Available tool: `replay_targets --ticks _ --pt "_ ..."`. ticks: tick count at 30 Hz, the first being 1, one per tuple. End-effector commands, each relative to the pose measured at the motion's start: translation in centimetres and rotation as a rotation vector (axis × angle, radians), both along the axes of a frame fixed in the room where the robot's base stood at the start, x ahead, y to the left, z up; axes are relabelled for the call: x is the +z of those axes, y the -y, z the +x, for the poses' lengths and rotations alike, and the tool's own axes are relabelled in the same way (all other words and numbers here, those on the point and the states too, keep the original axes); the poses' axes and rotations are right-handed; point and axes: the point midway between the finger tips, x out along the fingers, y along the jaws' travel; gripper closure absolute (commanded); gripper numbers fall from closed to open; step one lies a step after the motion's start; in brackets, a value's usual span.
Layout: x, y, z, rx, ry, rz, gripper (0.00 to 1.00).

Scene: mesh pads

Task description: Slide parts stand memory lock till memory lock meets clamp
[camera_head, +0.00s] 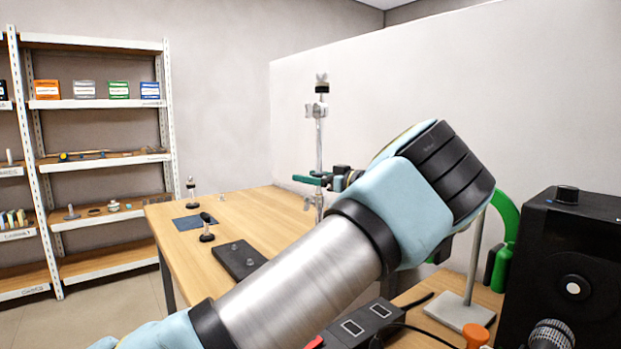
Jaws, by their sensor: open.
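The parts stand (319,150) is a thin upright silver rod near the far edge of the table. Near its top is a silver collar with side screws (317,109), below a black piece and a wing nut. Another silver fitting (312,203) sits low on the rod. I cannot tell for sure which is the memory lock and which the clamp. What looks like my gripper (315,180) shows small green jaws at the rod, between the two fittings. It appears open; contact is unclear. My own arm hides its rear and part of the table.
The wooden table (150,230) carries a blue mat (195,221), a dark plate (240,259) and small upright parts. On the right are a black box (575,255), a metal-based stand (460,311) and a power strip (365,325). A white wall stands behind the rod.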

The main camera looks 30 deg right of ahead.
Motion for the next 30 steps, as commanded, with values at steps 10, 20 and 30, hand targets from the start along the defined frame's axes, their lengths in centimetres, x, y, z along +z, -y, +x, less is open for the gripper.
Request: replay_targets --ticks 10,20,30 --pt "2.5 0.0 0.0 0.0 0.003 -0.005 0.22" --pt "8.4 0.0 0.0 -0.001 0.001 -0.003 0.22" --pt "10.0 0.0 0.0 0.0 0.0 0.0 0.22"
